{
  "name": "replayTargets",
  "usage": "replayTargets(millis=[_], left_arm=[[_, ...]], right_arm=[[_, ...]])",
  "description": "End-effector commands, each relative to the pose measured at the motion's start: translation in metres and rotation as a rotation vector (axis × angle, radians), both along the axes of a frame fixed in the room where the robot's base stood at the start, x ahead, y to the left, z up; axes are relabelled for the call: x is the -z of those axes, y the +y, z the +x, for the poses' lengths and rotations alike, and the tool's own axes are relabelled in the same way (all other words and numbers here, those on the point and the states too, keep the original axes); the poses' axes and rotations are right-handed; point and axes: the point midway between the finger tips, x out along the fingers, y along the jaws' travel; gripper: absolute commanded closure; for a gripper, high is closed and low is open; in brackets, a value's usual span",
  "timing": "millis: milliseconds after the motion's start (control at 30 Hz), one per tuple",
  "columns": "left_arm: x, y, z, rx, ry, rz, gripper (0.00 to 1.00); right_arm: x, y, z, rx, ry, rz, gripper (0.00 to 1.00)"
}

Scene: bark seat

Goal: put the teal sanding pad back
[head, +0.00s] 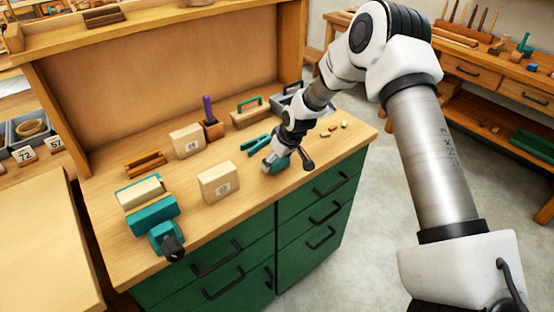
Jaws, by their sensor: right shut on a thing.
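My right gripper (284,158) reaches down to the bench top right of its middle. It is shut on a small teal thing, which looks like the teal sanding pad (280,164), close to the wood surface. The fingers and wrist hide part of the pad, and I cannot tell whether it touches the bench. A grey tray (279,103) stands behind the arm, partly hidden by it. My left gripper is not in view.
Teal tools (256,143) lie just left of the gripper. Pale blocks (218,183), a purple-handled tool (208,108), a green-handled wooden box (250,113) and a teal vise (150,213) stand on the bench (240,218). Small wooden pieces (333,127) lie to the right.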

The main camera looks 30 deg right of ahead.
Motion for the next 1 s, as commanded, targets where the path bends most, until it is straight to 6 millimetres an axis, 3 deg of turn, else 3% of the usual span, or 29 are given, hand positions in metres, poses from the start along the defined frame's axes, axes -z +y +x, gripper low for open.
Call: replayTargets(millis=[1000], left_arm=[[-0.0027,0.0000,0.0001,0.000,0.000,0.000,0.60]], right_arm=[[0.0033,0.0001,-0.0027,0.001,0.000,0.000,0.67]])
